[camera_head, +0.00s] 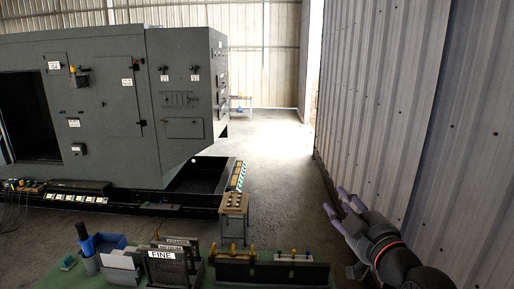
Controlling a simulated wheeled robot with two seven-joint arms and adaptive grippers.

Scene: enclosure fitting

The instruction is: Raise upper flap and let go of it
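A large dark grey enclosure (105,110) stands at the left, with panels and small labels on its faces. Its right-hand face has a vented panel (177,99) and a small rectangular flap-like panel (185,128) below it. Both look flat against the face; I cannot tell which is the upper flap. My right gripper (334,199) is at the lower right, beside the corrugated wall and far from the enclosure. Its pale purple fingers are spread, with nothing between them. My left gripper is out of view.
A small wooden stand (234,212) is by the enclosure's corner. A corrugated wall (385,100) closes the right. Open floor (275,165) lies between.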

